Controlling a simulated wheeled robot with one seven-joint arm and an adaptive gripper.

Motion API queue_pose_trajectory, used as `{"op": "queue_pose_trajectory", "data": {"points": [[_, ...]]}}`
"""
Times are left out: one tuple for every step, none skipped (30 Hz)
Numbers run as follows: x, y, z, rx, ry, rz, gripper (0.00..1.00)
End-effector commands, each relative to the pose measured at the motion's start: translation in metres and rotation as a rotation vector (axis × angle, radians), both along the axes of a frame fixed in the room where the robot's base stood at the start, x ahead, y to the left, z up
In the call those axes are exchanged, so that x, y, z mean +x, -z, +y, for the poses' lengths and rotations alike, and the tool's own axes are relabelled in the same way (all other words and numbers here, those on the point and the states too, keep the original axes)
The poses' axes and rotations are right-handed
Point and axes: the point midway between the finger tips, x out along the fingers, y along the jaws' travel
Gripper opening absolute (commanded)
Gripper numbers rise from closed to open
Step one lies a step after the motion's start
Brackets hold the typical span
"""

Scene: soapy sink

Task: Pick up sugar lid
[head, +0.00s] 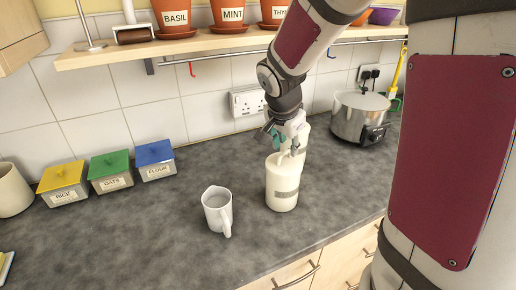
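A cream canister (281,182) with a grey label band stands on the counter; the lettering is too small to read. Its pale top, seemingly a lid (277,162), is partly hidden by my gripper. A second pale canister (304,145) stands just behind and to the right. My gripper (289,149) points down at the top of the front canister, with its fingers over or beside the lid. The fingers are small and overlap the pale canisters, so I cannot tell whether they touch or hold the lid.
A white jug (217,210) stands left of the canister. Tins for rice (63,183), oats (110,171) and flour (155,158) line the wall. A metal cooker pot (360,117) stands right. A shelf (185,46) with herb pots hangs above.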

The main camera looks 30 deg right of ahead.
Motion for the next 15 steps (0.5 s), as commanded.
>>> {"op": "queue_pose_trajectory", "data": {"points": [[0.0, 0.006, -0.004, 0.0, 0.003, 0.005, 0.32], [0.002, 0.01, -0.005, 0.0, 0.001, 0.004, 0.32], [0.004, 0.015, -0.006, -0.001, 0.001, 0.004, 0.32], [0.005, 0.017, -0.007, -0.001, 0.0, 0.003, 0.32], [0.006, 0.02, -0.008, -0.001, -0.001, 0.003, 0.32], [0.007, 0.022, -0.009, -0.001, -0.001, 0.002, 0.32], [0.007, 0.023, -0.009, -0.001, -0.001, 0.002, 0.32], [0.008, 0.024, -0.009, -0.001, -0.001, 0.001, 0.32], [0.008, 0.025, -0.009, 0.0, -0.001, 0.0, 0.32], [0.008, 0.025, -0.009, 0.0, -0.001, 0.0, 0.32], [0.008, 0.025, -0.009, 0.0, -0.001, 0.0, 0.32], [0.008, 0.025, -0.009, 0.0, -0.001, 0.0, 0.32], [0.008, 0.025, -0.009, 0.0, -0.001, 0.0, 0.32], [0.008, 0.025, -0.009, 0.0, -0.001, 0.0, 0.32], [0.008, 0.025, -0.009, 0.0, -0.001, 0.0, 0.3]]}}
